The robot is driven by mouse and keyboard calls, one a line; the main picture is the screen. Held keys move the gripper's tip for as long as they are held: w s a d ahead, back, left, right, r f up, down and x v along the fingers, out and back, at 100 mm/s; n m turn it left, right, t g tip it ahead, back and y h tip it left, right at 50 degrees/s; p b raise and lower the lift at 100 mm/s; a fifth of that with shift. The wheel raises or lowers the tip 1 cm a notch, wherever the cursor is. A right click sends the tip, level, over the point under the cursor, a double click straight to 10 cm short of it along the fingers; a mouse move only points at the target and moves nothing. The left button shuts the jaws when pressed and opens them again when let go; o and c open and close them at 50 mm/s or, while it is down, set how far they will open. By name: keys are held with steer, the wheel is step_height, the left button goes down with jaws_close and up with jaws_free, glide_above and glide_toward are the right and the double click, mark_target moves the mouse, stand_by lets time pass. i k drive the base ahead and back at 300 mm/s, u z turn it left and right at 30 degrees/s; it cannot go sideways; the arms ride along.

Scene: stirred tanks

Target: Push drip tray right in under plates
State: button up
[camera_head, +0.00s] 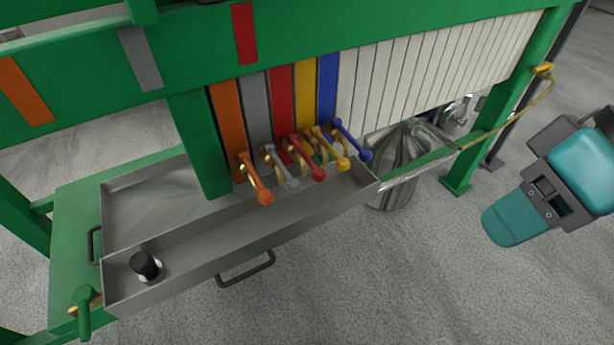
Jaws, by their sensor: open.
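The drip tray (205,255) is a long grey metal tray at the left and centre, on a green frame. A wall divides it lengthwise into a wide back part and a narrow front trough. It has a dark handle (246,268) on its front side and another (93,245) at its left end. The plates (440,65) stand upright in a row, coloured at the left and white to the right. The tray's right end lies below the coloured plates; its left part extends left beyond them. My gripper (540,203) is open at the right, well apart from the tray.
A black-capped bottle (146,265) stands in the front trough. Several coloured lever taps (303,158) project over the tray. A shiny metal bucket (395,190) stands beyond its right end. A green-handled valve (84,305) is at lower left. The floor (390,285) in front is clear.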

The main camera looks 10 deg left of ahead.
mark_target(139, 205)
steer(key=z, duration=1.55)
steer(key=k, duration=1.6)
steer(key=u, duration=1.85)
steer(key=i, duration=0.5)
steer(key=u, duration=0.05)
